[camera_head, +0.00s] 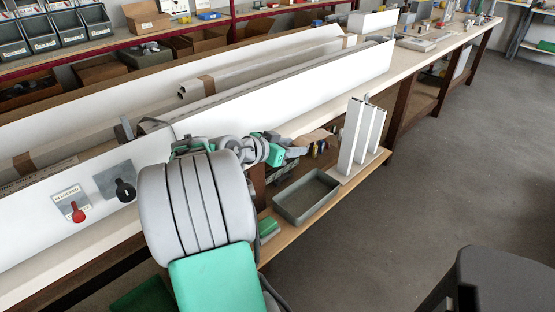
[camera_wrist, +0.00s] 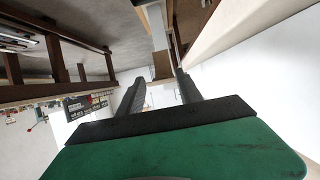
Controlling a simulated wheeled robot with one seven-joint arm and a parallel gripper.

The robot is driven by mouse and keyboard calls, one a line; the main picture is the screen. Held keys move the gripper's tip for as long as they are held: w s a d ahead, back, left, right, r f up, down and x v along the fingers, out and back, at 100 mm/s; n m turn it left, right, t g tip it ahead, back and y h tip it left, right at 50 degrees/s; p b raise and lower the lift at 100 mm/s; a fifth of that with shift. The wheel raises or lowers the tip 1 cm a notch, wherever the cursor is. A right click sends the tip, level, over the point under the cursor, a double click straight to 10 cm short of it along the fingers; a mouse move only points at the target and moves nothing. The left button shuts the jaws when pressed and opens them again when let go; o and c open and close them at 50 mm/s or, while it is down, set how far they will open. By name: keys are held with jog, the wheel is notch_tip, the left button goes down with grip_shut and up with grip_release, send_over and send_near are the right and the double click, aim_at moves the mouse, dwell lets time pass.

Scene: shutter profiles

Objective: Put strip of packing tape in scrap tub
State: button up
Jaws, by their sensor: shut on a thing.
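My gripper (camera_head: 298,148) is out past the front edge of the bench, shut on a tan-brown strip of packing tape (camera_head: 318,138). In the wrist view the strip (camera_wrist: 161,66) shows between the two dark fingers of my gripper (camera_wrist: 161,82). The scrap tub is probably the grey-green open tub (camera_head: 290,211) on the low wooden shelf; its visible inside looks empty. In the head view my gripper is above and behind the tub, with the strip apart from it.
Upright white profiles (camera_head: 357,138) stand on the low shelf right of the tub, close to the strip. Long white profiles (camera_head: 290,82) lie on the bench, with brown tape (camera_head: 207,84) around one. A dark stool (camera_head: 490,280) stands at lower right. The floor (camera_head: 440,150) between is clear.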

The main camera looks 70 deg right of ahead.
notch_tip(320, 180, down, 15)
jog(key=b, duration=0.9)
jog(key=shift+w+r, duration=0.2)
jog(key=shift+w, duration=0.25)
jog(key=o, duration=1.4)
jog(key=v, duration=0.8)
jog(key=shift+p, duration=0.35)
